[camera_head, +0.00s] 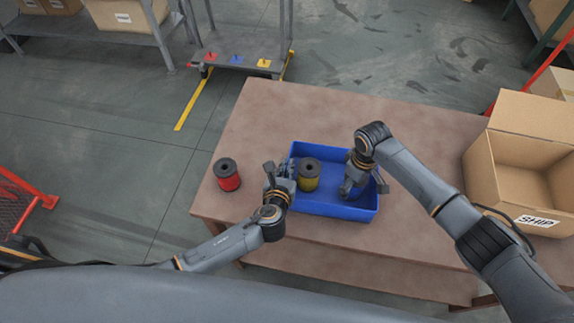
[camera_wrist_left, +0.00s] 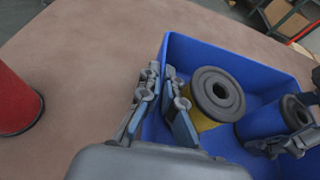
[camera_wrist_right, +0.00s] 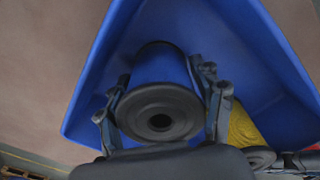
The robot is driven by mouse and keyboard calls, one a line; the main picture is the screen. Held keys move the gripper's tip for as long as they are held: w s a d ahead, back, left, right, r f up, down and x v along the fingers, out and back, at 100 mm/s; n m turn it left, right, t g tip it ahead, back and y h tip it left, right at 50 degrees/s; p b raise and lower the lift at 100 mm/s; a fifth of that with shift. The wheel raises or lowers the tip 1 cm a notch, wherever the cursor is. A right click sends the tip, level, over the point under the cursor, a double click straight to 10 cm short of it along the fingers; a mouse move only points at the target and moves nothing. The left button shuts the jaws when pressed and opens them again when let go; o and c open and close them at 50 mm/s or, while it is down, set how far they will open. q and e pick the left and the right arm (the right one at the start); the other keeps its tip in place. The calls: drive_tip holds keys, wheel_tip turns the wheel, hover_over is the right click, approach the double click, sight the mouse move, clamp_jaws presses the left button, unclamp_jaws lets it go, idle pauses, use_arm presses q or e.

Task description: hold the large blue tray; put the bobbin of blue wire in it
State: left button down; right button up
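The large blue tray (camera_head: 330,207) sits on the brown table. My left gripper (camera_head: 283,170) is at its left wall, with a finger on each side of the rim and the wall between them; it also shows in the left wrist view (camera_wrist_left: 165,100). The bobbin of blue wire (camera_wrist_right: 162,75) is inside the tray, with a dark flange facing my right wrist camera. It looks tilted in the left wrist view (camera_wrist_left: 262,121). My right gripper (camera_wrist_right: 160,90) has its fingers on either side of it, apparently closed on it. In the head view the right gripper hides most of the bobbin.
A yellow bobbin (camera_head: 309,176) stands in the tray, close to the blue one. A red bobbin (camera_head: 227,175) stands on the table left of the tray. An open cardboard box (camera_head: 527,165) is at the right. The table behind the tray is clear.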

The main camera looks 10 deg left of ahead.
drive_tip(key=shift+o, duration=1.4)
use_arm(q)
drive_tip(key=c, duration=1.4)
unclamp_jaws()
drive_tip(key=shift+c, duration=0.2)
use_arm(e)
wheel_tip(320, 180, up, 12)
use_arm(q)
drive_tip(key=shift+s, duration=0.15)
drive_tip(key=v, duration=1.1)
drive_tip(key=shift+s+r, duration=0.25)
drive_tip(key=shift+s, duration=0.1)
